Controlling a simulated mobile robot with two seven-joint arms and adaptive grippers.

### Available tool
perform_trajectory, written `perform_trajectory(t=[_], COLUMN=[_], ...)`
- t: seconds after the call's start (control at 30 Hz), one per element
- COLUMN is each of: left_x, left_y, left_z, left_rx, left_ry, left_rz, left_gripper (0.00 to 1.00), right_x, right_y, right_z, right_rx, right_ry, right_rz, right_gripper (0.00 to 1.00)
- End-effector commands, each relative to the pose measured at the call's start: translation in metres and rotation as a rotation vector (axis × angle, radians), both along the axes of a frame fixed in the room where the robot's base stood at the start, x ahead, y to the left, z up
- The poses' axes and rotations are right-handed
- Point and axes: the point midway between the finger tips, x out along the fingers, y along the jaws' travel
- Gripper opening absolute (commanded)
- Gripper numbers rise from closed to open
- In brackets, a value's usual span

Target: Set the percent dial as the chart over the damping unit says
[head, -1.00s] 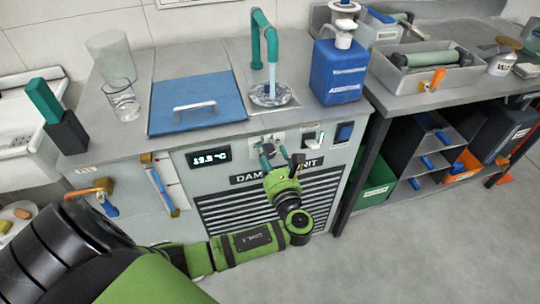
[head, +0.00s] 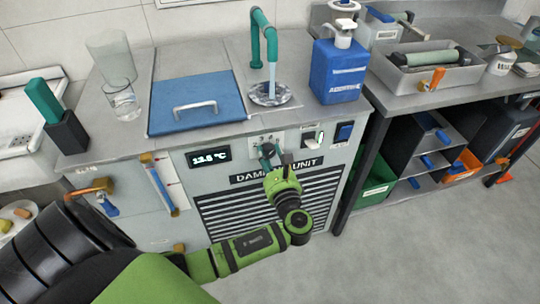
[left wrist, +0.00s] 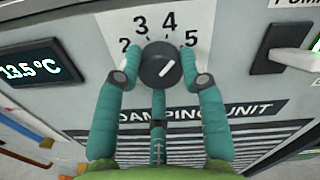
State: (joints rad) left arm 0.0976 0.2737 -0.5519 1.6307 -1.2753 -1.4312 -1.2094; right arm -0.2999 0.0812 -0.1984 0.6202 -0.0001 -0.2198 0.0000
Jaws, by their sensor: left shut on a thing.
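A round dark dial (left wrist: 160,66) sits on a white plate with the numerals 2, 3, 4 and 5 showing. Its white mark slants toward the upper right, roughly to the 5 side. My left gripper (left wrist: 160,75) has its teal fingers on both sides of the dial, shut on it. In the head view the left gripper (head: 275,157) is at the front of the damping unit (head: 225,183) and hides most of the dial. A sheet (head: 180,3) on the wall is cut off at the top edge, and no writing on it is legible. My right gripper is out of view.
A lit display (left wrist: 38,70) reads about 13.5 °C left of the dial. A lit switch (head: 312,137) and a dark blue square (head: 344,132) are to its right. A tap (head: 258,40), blue lid (head: 195,105) and blue bottle (head: 338,72) are on top.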

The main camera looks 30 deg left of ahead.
Motion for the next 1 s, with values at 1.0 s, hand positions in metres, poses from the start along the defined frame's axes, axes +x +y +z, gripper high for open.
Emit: perform_trajectory(t=[1.0], left_x=[-0.002], left_y=[0.005], left_z=[0.0], left_rx=[-0.62], left_ry=[-0.751], left_rz=[0.008], left_gripper=[0.07], right_x=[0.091], right_y=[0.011], right_z=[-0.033], right_rx=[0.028], right_ry=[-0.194], right_rz=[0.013], right_gripper=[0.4])
